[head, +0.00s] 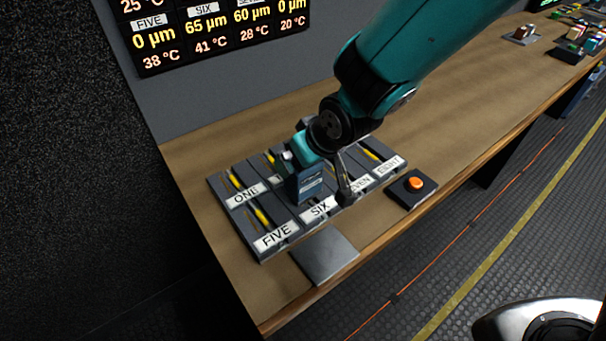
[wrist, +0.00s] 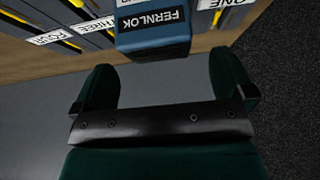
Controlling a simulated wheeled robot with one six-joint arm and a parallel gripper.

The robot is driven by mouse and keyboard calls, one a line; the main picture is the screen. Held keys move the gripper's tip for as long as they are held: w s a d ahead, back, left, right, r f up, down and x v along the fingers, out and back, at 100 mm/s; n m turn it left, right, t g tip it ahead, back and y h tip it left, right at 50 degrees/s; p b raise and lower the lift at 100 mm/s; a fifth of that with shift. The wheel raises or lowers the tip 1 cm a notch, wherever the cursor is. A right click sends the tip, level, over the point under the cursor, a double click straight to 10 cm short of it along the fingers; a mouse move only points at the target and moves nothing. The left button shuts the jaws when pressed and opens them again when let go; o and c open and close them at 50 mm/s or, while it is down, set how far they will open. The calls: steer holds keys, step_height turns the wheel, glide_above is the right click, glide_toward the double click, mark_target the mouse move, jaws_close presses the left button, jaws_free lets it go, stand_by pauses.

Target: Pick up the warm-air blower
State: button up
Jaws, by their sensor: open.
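In the wrist view my gripper (wrist: 163,68) is open and empty. The device lies beyond the fingertips, roughly between them; I see no contact.
The rack (head: 251,207) has several labelled slots with yellow parts. An orange button on a black box (head: 415,184) stands to its right. A grey plate (head: 325,254) lies near the front edge. A display panel (head: 212,30) is on the wall.

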steer(key=shift+d+p+x, duration=0.2)
steer(key=shift+p+x, duration=0.65)
steer(key=shift+x, duration=1.7)
steer(key=shift+s+f, duration=0.15)
steer(key=c, duration=1.3)
